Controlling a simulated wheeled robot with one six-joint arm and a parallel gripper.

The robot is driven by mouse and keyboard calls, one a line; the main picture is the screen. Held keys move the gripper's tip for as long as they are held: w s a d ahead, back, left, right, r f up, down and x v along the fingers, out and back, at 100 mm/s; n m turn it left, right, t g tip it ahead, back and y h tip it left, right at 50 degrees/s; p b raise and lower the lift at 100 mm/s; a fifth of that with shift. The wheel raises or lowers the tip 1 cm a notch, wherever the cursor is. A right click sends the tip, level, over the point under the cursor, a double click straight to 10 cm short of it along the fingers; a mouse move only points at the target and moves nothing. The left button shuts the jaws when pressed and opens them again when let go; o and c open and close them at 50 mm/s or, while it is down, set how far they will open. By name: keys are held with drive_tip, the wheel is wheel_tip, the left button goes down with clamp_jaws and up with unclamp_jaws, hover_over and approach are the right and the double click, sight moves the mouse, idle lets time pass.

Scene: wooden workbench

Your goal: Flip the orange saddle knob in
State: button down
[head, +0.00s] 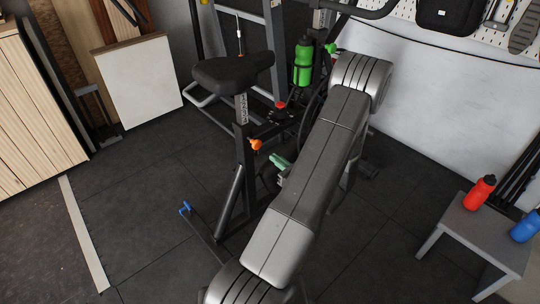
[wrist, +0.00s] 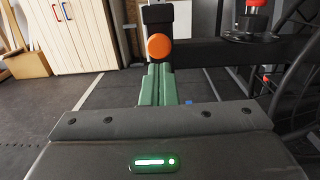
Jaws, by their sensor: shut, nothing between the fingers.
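The orange saddle knob (head: 256,144) sits on the dark frame of the exercise bike, below the black saddle (head: 233,70). In the wrist view the knob (wrist: 159,47) is a round orange disc facing me, on a black post. My gripper (head: 276,160) has green fingers; in the head view they are to the right of and below the knob, with a gap. In the wrist view the fingers (wrist: 157,70) are shut together and empty, pointing just below the knob. How far the knob stands out from the post cannot be told.
A red knob (head: 280,105) sits on the bike frame at the right; a blue lever (head: 185,208) is low at the front. A green bottle (head: 303,62) stands behind. A grey stool (head: 467,232) with red and blue bottles is at right. The floor at left is clear.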

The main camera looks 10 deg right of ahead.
drive_tip(key=v, duration=0.7)
drive_tip(key=shift+s+d+p, duration=0.2)
drive_tip(key=shift+s+p, duration=0.05)
drive_tip(key=shift+p, duration=0.1)
drive_tip(key=shift+f, duration=0.1)
